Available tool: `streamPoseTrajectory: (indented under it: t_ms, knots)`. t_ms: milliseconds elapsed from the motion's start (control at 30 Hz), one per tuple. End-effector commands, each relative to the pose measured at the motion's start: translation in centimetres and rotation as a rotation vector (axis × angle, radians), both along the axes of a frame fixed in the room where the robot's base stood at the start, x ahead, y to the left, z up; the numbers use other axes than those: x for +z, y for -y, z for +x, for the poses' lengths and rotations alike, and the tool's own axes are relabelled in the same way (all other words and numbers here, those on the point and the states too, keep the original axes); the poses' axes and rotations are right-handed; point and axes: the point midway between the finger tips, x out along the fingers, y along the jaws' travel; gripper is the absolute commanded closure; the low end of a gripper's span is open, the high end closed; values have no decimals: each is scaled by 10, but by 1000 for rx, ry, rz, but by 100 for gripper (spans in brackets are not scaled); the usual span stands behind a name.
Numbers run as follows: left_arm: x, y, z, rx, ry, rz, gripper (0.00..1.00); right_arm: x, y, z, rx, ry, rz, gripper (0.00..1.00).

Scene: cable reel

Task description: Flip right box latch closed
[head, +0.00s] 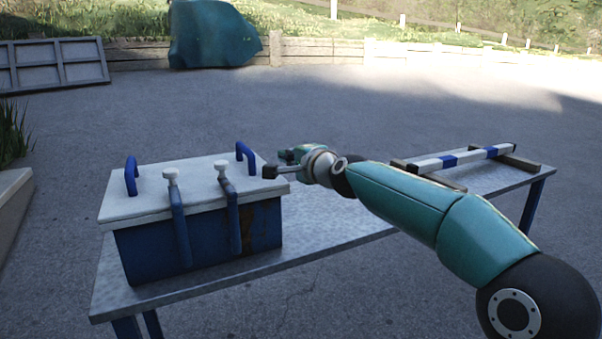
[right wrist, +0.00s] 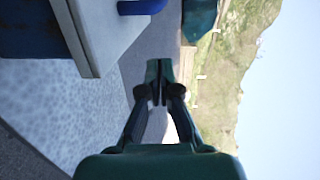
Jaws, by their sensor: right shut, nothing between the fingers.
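A blue box with a white lid (head: 205,199) stands at the left end of the table. The right latch (head: 232,215) is a blue lever with a white knob, upright against the box front, its knob reaching above the lid's front edge. The left latch (head: 178,222) stands much the same way. I cannot tell whether either is fastened. My right gripper (head: 270,172) is shut and empty, near the lid's right edge and to the right of the right latch's knob. In the right wrist view its closed fingertips (right wrist: 158,82) are apart from the lid corner (right wrist: 88,45). My left gripper is out of view.
Two blue handles rise from the lid, the right one (head: 246,157) near my right gripper. A blue-and-white striped bar (head: 464,158) rests on supports at the right of the grey table (head: 330,240). The table's middle is bare.

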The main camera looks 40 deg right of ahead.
Motion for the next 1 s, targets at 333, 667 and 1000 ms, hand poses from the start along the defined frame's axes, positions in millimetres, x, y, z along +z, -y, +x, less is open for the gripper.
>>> streamPoseTrajectory:
  t_ms: [333, 667, 1000]
  knots:
    - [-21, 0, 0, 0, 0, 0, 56, 4, 22, -20, -1, 0, -1, 100]
    - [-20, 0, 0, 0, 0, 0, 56, 5, 21, -20, 0, -1, -1, 100]
    - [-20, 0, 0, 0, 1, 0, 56, 5, 21, -20, 0, -1, -1, 100]
